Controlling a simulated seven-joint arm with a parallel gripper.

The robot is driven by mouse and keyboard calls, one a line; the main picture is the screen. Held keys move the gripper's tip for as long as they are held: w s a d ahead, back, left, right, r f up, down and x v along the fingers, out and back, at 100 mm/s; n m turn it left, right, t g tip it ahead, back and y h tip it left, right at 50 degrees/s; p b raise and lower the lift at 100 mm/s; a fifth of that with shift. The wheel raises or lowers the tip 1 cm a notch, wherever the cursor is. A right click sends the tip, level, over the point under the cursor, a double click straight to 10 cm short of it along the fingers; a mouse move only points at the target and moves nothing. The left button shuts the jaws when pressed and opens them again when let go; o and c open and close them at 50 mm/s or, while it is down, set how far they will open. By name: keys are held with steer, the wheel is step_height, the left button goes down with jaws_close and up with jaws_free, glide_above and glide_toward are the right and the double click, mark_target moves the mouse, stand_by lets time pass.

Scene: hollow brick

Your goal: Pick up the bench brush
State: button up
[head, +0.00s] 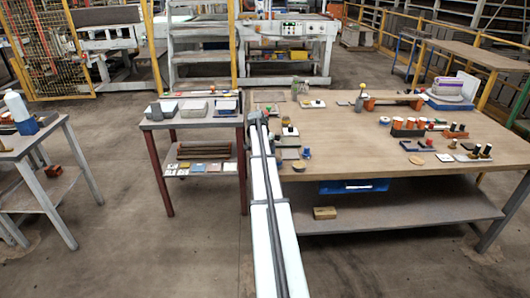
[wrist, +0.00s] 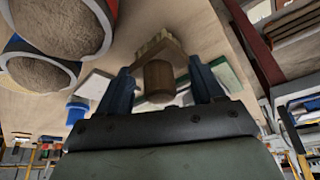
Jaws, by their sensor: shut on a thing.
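The bench brush (wrist: 158,78) shows in the wrist view as a brown wooden body with pale bristles at its far end. It lies between the two blue fingers of my gripper (wrist: 162,88), which is shut on it. The near end of the brush is hidden behind the dark gripper body. In the head view my arm reaches forward to the left edge of the large wooden bench (head: 370,150). I cannot make out the fingers or the brush there.
In the wrist view, two round brown-faced things (wrist: 65,28) are at upper left, with a white block (wrist: 94,84), a blue piece (wrist: 76,112) and a green-and-white box (wrist: 228,74) nearby. A side table (head: 190,122) stands left of my arm. Several small items crowd the bench; its front middle is clearer.

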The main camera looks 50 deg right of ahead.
steer(key=shift+r, duration=0.1)
step_height(320, 180, up, 7)
steer(key=shift+a+r, duration=0.1)
steer(key=s+a, duration=0.4)
steer(key=a, duration=1.3)
steer(key=shift+a+f, duration=0.15)
steer(key=shift+f, duration=0.1)
